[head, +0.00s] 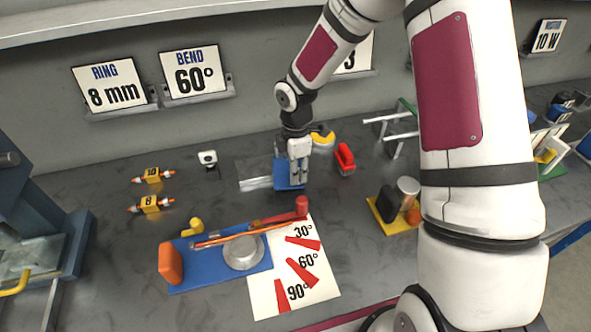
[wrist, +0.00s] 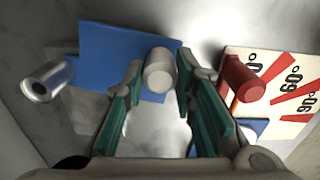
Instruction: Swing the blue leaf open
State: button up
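The blue leaf (head: 283,175) is a flat blue plate at the middle of the bench, beside a clear or pale metal plate (head: 256,184). In the wrist view the blue leaf (wrist: 108,45) fills the upper middle, with a pale grey round post (wrist: 160,72) near its right edge. My gripper (head: 299,181) points down over the leaf and hides part of it. In the wrist view my gripper (wrist: 159,72) has its green-padded fingers apart, one on each side of the post, with narrow gaps. A metal cylinder (wrist: 40,84) lies at the leaf's left.
A blue bending jig (head: 205,262) with an orange rod and red-ended lever (head: 301,206) stands in front, beside an angle card (head: 320,285).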

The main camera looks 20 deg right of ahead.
jog(key=shift+o, duration=1.3)
jog(key=shift+r, duration=0.15)
notch_tip(320, 180, up, 12)
jog(key=s+d+r+m+t+h, duration=0.25)
jog(key=s+r+m, duration=0.65)
jog(key=s+r, duration=0.45)
jog(key=s+d+r+m+t+y, duration=0.1)
jog(key=s+r+m, duration=0.3)
jog(key=s+m, duration=0.5)
jog(key=s+t+y, duration=0.1)
jog(key=s, duration=0.3)
jog(key=shift+s+m, duration=0.15)
jog(key=shift+m, duration=0.15)
